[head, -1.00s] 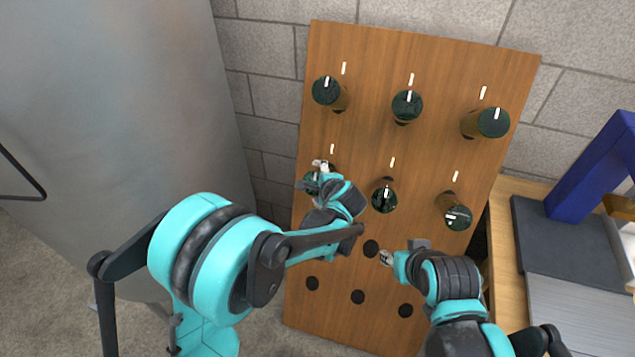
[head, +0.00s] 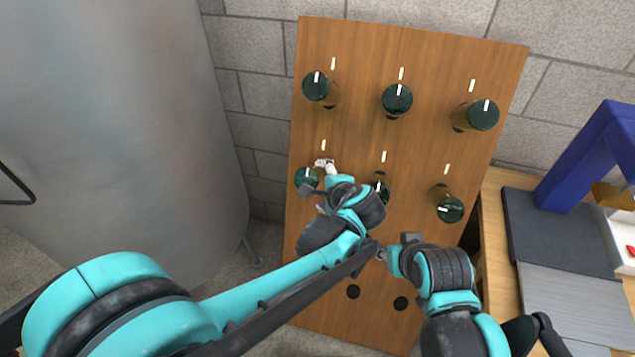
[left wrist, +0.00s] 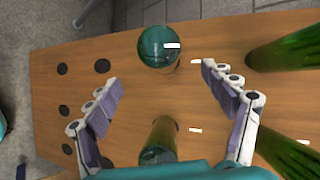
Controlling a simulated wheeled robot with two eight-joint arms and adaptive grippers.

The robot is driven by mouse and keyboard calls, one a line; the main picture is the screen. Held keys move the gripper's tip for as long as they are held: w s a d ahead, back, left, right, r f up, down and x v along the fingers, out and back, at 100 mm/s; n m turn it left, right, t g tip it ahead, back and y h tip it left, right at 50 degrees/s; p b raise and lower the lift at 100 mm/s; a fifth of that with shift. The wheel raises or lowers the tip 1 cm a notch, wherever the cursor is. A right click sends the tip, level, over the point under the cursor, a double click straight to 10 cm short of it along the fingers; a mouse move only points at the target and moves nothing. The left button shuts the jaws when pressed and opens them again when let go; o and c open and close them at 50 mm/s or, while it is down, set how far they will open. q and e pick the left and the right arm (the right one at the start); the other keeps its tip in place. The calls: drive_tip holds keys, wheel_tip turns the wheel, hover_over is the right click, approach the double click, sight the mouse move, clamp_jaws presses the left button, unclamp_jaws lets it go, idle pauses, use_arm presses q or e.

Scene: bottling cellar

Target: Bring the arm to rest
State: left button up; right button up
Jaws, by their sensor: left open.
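My left gripper (head: 318,176) is open at the left bottle of the middle row (head: 307,178) on the wooden rack board (head: 345,120). In the left wrist view, that bottle's round green end (left wrist: 158,47) lies just past my spread fingertips (left wrist: 160,72), with a gap on both sides. Nothing is held. Its white mark points roughly toward the board's white tick (left wrist: 196,61). The middle bottle of that row (head: 381,187) is partly hidden by my left wrist. My right gripper (head: 384,255) is in front of the lower board; its jaws are too small to read.
More bottles stick out of the board, such as the top middle one (head: 397,99) and the right one (head: 450,209). Empty holes (head: 353,292) show lower down. A large metal tank (head: 110,130) stands left, and a bench with a blue frame (head: 590,160) right.

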use_arm(q)
drive_tip(key=shift+s+r, duration=0.1)
idle(0.4)
drive_tip(key=s+a+r+n+g+h, duration=0.1)
drive_tip(key=s+a+n, duration=0.3)
drive_tip(key=a, duration=0.4)
drive_tip(key=s+a+n+g, duration=0.1)
drive_tip(key=s+a+n, duration=0.3)
drive_tip(key=a, duration=0.3)
drive_tip(key=s+a+f+n+h, duration=0.1)
drive_tip(key=s+a+n+h, duration=0.1)
drive_tip(key=s+a+n, duration=0.4)
drive_tip(key=s+n, duration=0.2)
drive_tip(key=s, duration=0.2)
drive_tip(key=shift+s+n+g, duration=0.3)
drive_tip(key=shift+s, duration=0.05)
drive_tip(key=shift+f, duration=0.1)
